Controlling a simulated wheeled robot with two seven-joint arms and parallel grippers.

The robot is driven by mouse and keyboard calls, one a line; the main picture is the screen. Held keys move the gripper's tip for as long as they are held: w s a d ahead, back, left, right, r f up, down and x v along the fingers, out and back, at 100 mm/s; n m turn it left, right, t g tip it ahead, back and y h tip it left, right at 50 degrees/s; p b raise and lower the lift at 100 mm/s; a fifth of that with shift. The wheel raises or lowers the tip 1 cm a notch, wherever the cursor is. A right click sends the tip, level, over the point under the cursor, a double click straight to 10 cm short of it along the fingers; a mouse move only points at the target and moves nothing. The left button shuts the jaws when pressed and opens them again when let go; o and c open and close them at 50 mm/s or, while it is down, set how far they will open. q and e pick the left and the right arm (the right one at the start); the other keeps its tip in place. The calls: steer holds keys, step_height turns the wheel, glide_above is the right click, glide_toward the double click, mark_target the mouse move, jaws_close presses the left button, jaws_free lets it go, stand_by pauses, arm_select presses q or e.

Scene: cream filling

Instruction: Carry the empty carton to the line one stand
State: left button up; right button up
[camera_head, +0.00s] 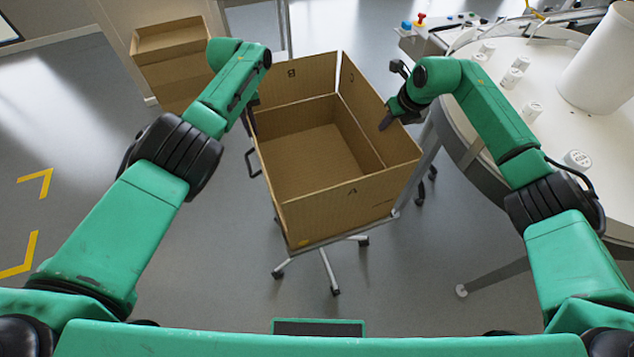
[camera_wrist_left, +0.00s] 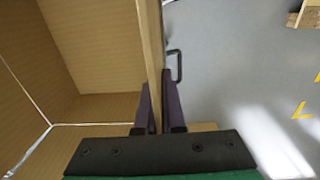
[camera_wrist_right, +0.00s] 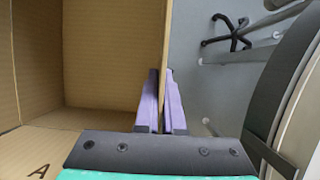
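The open cardboard carton (camera_head: 340,212) is upright and empty in the middle of the head view, on a wheeled stand (camera_head: 325,243). My left gripper (camera_wrist_left: 158,92) has one finger on each side of the carton's left wall, closed against it; in the head view it is mostly hidden behind my wrist and the wall. My right gripper (camera_head: 392,114) holds the right wall the same way. In the right wrist view its fingers (camera_wrist_right: 163,78) press both faces of that wall. The carton's floor shows bare in the head view.
A round white table (camera_head: 480,100) with several small white jars and a big white cylinder (camera_head: 603,65) stands close at the right. Another cardboard box (camera_head: 170,70) stands at the back left. Yellow corner marks (camera_head: 38,182) lie on clear floor at the left.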

arm_select(q)
steer(key=o, duration=0.4)
steer(key=shift+r, duration=0.1)
steer(key=shift+c, duration=0.2)
arm_select(e)
steer(key=o, duration=0.4)
steer(key=shift+r, duration=0.1)
steer(key=shift+c, duration=0.2)
arm_select(q)
steer(key=shift+d, duration=0.1)
arm_select(e)
steer(key=shift+s+d, duration=0.1)
arm_select(q)
steer(key=shift+r, duration=0.1)
arm_select(e)
steer(key=shift+r, duration=0.1)
arm_select(q)
steer(key=r, duration=1.1)
steer(key=shift+s+a+r, duration=0.15)
steer(key=shift+a+r, duration=0.05)
steer(key=shift+r, duration=0.3)
arm_select(e)
steer(key=shift+r, duration=0.15)
steer(key=v, duration=1.1)
steer(key=shift+s+r, duration=0.2)
steer(key=shift+r, duration=0.05)
